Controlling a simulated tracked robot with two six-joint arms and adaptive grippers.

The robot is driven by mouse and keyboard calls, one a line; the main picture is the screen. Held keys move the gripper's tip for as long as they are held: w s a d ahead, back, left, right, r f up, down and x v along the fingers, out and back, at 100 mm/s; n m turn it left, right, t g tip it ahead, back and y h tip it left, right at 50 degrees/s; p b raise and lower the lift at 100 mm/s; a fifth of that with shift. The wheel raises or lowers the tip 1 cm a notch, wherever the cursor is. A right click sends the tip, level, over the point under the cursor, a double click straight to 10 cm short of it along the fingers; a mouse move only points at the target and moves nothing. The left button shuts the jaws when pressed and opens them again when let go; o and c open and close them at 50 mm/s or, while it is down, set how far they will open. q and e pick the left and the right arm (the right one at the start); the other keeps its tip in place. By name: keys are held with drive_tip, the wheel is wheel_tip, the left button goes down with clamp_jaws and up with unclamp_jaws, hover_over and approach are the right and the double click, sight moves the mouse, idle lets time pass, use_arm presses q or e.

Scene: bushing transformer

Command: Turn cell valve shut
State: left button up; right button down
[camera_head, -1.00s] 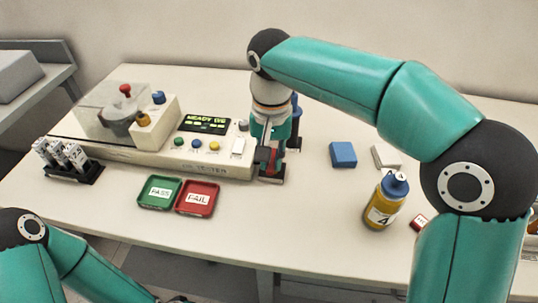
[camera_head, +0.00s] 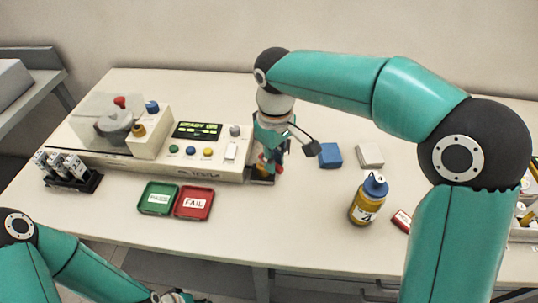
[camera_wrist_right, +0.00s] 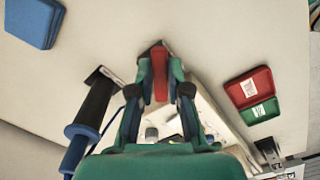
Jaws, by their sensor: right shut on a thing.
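The red valve handle (camera_wrist_right: 160,75) is between the fingertips of my right gripper (camera_wrist_right: 158,92) in the right wrist view. In the head view my right gripper (camera_head: 268,160) points down at the right end of the tester (camera_head: 205,168), closed on the handle. The handle is mostly hidden there by the fingers. The test cell (camera_head: 116,122) with a red knob stands under a clear cover at the tester's left. Only a sliver of my left gripper (camera_head: 176,297) shows at the bottom edge, too little to tell its opening.
A green tray (camera_head: 157,212) and a red tray (camera_head: 193,216) lie in front of the tester. A blue block (camera_head: 330,155), a white block (camera_head: 370,154) and a yellow bottle (camera_head: 362,215) stand to the right. A blue-collared black handle (camera_wrist_right: 92,108) is close beside my right gripper.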

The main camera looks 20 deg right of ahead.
drive_tip(key=shift+w+d+r+n+p, duration=0.1)
drive_tip(key=shift+w+d+n+p, duration=0.35)
drive_tip(key=shift+n, duration=0.8)
drive_tip(key=shift+w+d+n+p, duration=0.1)
drive_tip(key=shift+w+n+p, duration=0.1)
drive_tip(key=shift+n+p, duration=0.8)
drive_tip(key=shift+w+d+r+n+p, duration=0.1)
drive_tip(key=shift+w+d+n+p, duration=0.2)
drive_tip(key=shift+n, duration=1.15)
drive_tip(key=shift+w, duration=0.1)
drive_tip(key=c, duration=1.1)
unclamp_jaws()
drive_tip(key=shift+f, duration=0.15)
wheel_tip(320, 180, up, 12)
drive_tip(key=shift+f, duration=0.1)
